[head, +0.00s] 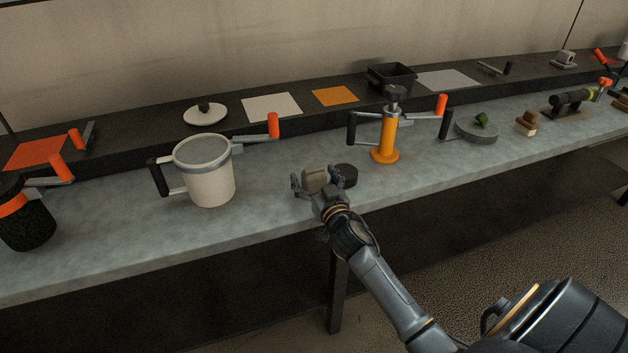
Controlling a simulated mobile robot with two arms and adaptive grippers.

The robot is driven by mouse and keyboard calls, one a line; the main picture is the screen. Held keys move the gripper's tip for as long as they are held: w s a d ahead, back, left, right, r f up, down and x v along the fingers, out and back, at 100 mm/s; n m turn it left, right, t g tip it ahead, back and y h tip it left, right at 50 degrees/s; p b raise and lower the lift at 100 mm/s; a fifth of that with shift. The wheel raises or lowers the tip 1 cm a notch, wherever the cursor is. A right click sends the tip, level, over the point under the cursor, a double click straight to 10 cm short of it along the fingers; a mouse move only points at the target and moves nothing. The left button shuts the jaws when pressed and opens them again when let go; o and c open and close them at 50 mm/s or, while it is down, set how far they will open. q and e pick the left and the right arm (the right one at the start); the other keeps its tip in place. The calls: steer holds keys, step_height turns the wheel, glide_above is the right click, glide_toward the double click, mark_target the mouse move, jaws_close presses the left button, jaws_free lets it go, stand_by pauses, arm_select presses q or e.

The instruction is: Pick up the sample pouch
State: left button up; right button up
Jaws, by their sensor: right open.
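A small tan, block-like item, which looks like the sample pouch (315,178), is on the grey workbench (270,215) near its front edge. My right gripper (317,184) is open, with its fingers at either side of the pouch. I cannot tell whether they touch it. The gripper hides the lower part of the pouch. My left gripper is not in view.
A dark round puck (345,175) sits right beside the gripper. A white pot (208,172) with handles stands to the left. An orange press-like tool (386,140) stands behind right. A raised dark shelf (160,130) runs along the back.

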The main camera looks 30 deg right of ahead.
steer(key=c, duration=1.4)
steer(key=shift+r, duration=0.1)
